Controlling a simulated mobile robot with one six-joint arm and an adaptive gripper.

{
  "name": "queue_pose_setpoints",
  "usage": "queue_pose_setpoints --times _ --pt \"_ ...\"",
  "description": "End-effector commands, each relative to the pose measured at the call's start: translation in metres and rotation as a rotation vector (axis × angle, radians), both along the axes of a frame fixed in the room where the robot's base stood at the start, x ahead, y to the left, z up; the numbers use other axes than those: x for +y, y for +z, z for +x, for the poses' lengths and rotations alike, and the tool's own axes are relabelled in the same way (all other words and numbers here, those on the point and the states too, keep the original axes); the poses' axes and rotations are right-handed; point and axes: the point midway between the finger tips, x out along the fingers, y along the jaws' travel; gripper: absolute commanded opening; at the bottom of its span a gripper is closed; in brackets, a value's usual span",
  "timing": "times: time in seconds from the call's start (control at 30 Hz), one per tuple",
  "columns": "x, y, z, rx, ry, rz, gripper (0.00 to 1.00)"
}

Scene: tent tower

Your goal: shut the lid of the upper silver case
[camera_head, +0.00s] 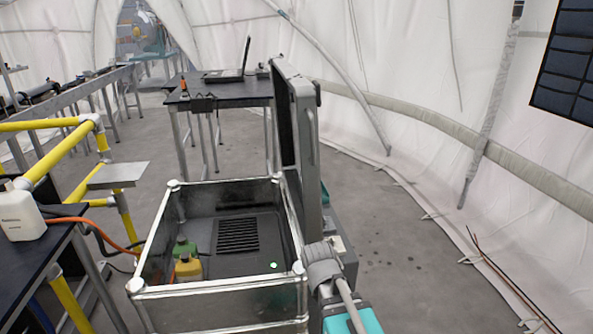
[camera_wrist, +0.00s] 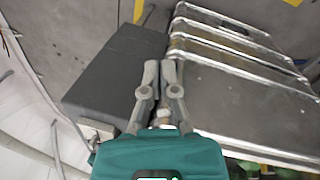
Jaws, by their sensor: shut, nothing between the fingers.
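The upper silver case (camera_head: 220,293) stands open in the head view, with bright metal edges and a dark inside. Its lid (camera_head: 304,130) stands upright along the right side, its dark inner face to the left. My gripper (camera_wrist: 161,70) is shut and empty in the wrist view, its grey fingertips together. It is between a dark grey box-shaped part (camera_wrist: 115,72) on the left and silver-edged stacked layers (camera_wrist: 235,62) on the right. I cannot tell whether it touches either. In the head view the fingers are not clearly visible near the case's front right corner.
A green-capped bottle (camera_head: 184,246) and a yellow bottle (camera_head: 188,268) are inside the case. A black table with a laptop (camera_head: 230,75) stands behind. Yellow rails (camera_head: 45,165) and a table with a white bottle (camera_head: 20,212) are left. The floor right (camera_head: 400,260) is clear up to the tent wall.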

Motion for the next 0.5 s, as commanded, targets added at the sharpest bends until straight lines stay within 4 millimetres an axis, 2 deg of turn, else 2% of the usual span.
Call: queue_pose_setpoints --times 0.03,0.2,0.4,0.5 --pt "-0.012 -0.011 -0.006 0.003 -0.065 0.024 0.00" --pt "-0.037 -0.047 -0.019 0.010 -0.250 0.095 0.00" --pt "-0.049 -0.077 -0.026 0.016 -0.353 0.134 0.00" --pt "-0.051 -0.086 -0.028 0.017 -0.380 0.145 0.00"
